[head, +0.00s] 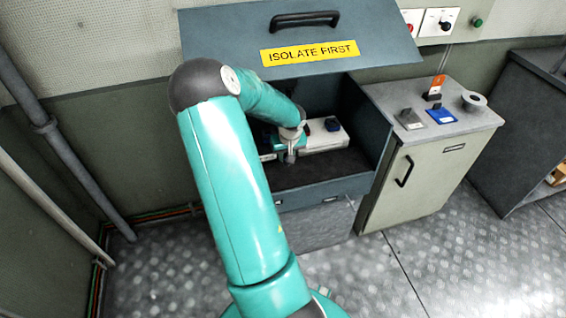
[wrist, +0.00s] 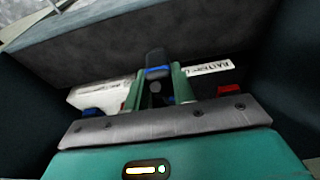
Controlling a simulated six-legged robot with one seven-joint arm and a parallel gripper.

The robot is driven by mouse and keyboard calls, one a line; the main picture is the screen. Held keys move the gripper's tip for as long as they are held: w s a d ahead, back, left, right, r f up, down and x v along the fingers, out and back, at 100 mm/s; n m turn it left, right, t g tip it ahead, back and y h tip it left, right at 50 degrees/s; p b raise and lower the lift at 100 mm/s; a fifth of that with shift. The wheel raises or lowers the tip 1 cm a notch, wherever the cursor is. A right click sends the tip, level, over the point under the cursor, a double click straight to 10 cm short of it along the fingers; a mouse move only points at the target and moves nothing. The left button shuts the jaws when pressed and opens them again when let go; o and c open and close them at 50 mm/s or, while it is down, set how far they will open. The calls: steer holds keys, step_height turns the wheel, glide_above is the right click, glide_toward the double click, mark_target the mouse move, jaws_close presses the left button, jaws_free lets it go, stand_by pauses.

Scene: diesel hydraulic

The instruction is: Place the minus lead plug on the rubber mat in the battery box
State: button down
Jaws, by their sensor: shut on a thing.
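My gripper (wrist: 157,80) is shut on a dark plug with a blue band (wrist: 157,71), which I take to be the minus lead plug. In the head view my gripper (head: 290,154) is inside the open battery box (head: 372,120), just in front of the white battery. The plug itself is hard to make out there. The dark rubber mat (head: 318,172) covers the box floor in front of the battery. Whether the plug touches the mat cannot be told.
The white battery (head: 324,139) has a dark blue piece (head: 332,124) on top. The raised lid (head: 230,42) overhangs the box. A cabinet (head: 425,180) on the right carries a blue item (head: 441,116), an orange-tagged item (head: 437,88) and a tape roll (head: 474,101).

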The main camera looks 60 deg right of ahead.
steer(key=shift+w+d+r+x, duration=0.1)
steer(key=shift+w+d+x, duration=0.15)
steer(key=shift+x, duration=1.3)
steer(key=shift+w+d+r+x, duration=0.1)
steer(key=shift+w+d+x, duration=0.15)
steer(key=shift+x, duration=1.35)
steer(key=shift+w+d+r+x, duration=0.1)
steer(key=shift+w+d+x, duration=0.2)
steer(key=shift+x, duration=1.25)
steer(key=shift+f, duration=0.2)
steer(key=c, duration=1.2)
jaws_free()
steer(key=shift+o, duration=0.2)
steer(key=shift+v, duration=3.95)
